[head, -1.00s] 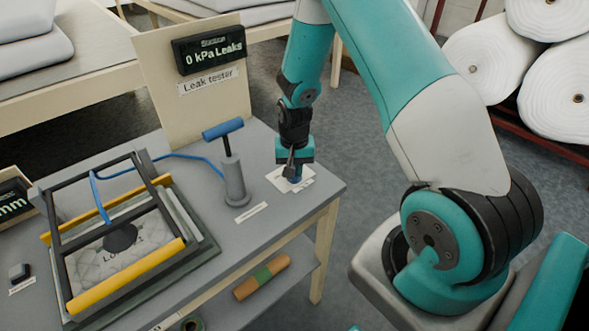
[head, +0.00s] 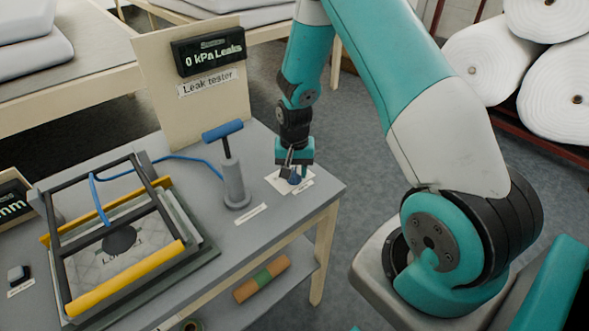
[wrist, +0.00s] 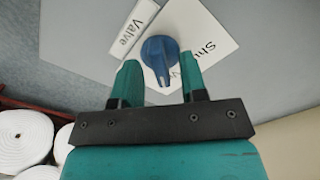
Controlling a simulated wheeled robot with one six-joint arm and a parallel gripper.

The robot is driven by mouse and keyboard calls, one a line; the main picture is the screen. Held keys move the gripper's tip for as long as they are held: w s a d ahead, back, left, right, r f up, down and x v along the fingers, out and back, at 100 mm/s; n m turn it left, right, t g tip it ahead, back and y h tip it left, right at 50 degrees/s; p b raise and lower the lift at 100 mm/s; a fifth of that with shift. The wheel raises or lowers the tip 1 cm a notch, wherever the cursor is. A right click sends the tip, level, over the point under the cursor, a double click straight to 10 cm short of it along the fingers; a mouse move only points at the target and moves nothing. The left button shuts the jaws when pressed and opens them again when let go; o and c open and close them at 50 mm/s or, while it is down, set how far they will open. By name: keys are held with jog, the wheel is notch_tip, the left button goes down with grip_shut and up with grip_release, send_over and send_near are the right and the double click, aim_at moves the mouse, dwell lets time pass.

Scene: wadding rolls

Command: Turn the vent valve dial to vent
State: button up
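The blue vent valve dial (wrist: 158,52) sits on a white card (wrist: 205,45) marked "Shut" and with a second word starting with "V", mostly hidden by a finger. The dial's narrow nose points down in the wrist view, toward my gripper's palm, near that "V". The dial also shows in the head view (head: 294,180), low under my gripper (head: 293,170). In the wrist view my gripper (wrist: 159,64) is open, one finger on each side of the dial's nose, with visible gaps. Whether the fingertips reach down to the dial's height is unclear.
A "Valve" label (wrist: 132,28) lies beside the card. A grey pump (head: 234,185) with a blue handle stands left of my gripper. A framed press (head: 125,230) and the leak tester display (head: 208,55), reading "0 kPa Leaks", are farther left. The table's right edge is close.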

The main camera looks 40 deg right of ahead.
aim_at(294, 172)
notch_tip(294, 172, up, 17)
jog(key=b, duration=0.1)
jog(key=shift+r+b, duration=0.2)
jog(key=shift+b, duration=0.15)
dwell(0.5)
jog(key=s+a+r+n+y, duration=0.2)
jog(key=s+a+r+n, duration=0.2)
jog(key=s+a+n, duration=0.3)
jog(key=s+a+r+n+y, duration=0.2)
jog(key=s+a+r+n, duration=0.3)
jog(key=s+a, duration=1)
jog(key=n, duration=0.3)
jog(key=shift+s+a, duration=0.2)
jog(key=shift+a, duration=0.05)
jog(key=shift+o, duration=0.3)
jog(key=shift+r, duration=0.1)
